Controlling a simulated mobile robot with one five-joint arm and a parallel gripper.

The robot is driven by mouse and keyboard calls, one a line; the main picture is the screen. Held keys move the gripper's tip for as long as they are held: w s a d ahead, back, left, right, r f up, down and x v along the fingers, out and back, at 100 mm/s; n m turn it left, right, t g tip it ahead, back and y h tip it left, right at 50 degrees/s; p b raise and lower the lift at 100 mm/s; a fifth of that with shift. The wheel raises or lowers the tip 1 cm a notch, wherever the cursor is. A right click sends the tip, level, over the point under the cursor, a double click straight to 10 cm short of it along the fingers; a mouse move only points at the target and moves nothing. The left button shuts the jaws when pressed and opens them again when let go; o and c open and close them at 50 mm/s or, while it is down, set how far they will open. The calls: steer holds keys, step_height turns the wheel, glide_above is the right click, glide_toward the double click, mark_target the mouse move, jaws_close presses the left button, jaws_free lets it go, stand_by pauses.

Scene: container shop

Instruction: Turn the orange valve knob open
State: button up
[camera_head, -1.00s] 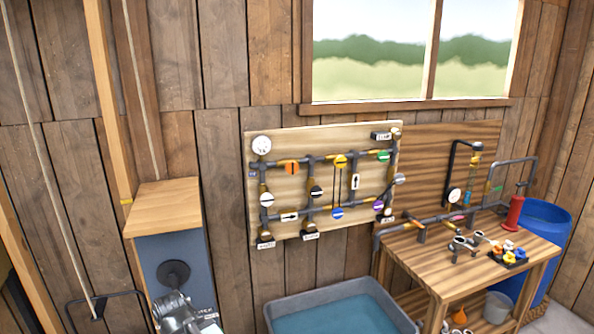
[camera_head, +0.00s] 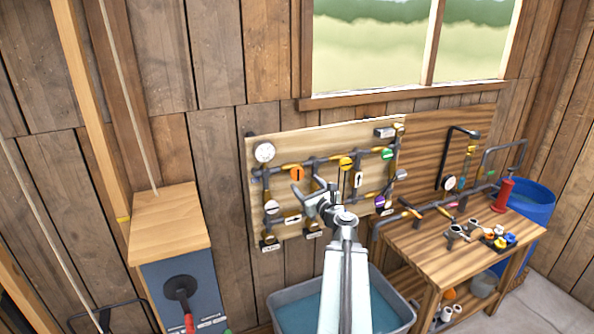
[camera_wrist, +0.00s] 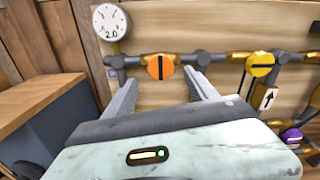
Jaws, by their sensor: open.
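The orange valve knob (camera_head: 297,174) is a round disc with a dark vertical bar, on the upper pipe of the wooden wall panel (camera_head: 335,143). In the wrist view the orange knob (camera_wrist: 160,67) lies ahead, between and beyond the two fingers. My gripper (camera_head: 312,190) is open and empty in front of the panel, just below and right of the knob in the head view. In the wrist view my gripper (camera_wrist: 162,90) points at the panel with a clear gap between its fingers. It appears apart from the knob.
A white gauge (camera_wrist: 110,22) is left of the orange knob. A yellow knob (camera_wrist: 262,64) is to its right, with a purple knob (camera_wrist: 292,136) lower. A cabinet (camera_head: 178,275) stands left, a water tub (camera_head: 290,300) below and a workbench (camera_head: 430,250) right.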

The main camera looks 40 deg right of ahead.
mark_target(299, 175)
steer(key=x, duration=0.7)
steer(key=shift+w+d, duration=0.15)
steer(key=shift+w, duration=0.2)
steer(key=shift+s, duration=0.1)
steer(key=c, duration=1.4)
steer(key=shift+n, duration=0.5)
steer(key=n, duration=0.8)
steer(key=shift+n, duration=0.3)
steer(key=n, duration=0.4)
steer(key=shift+n, duration=2.2)
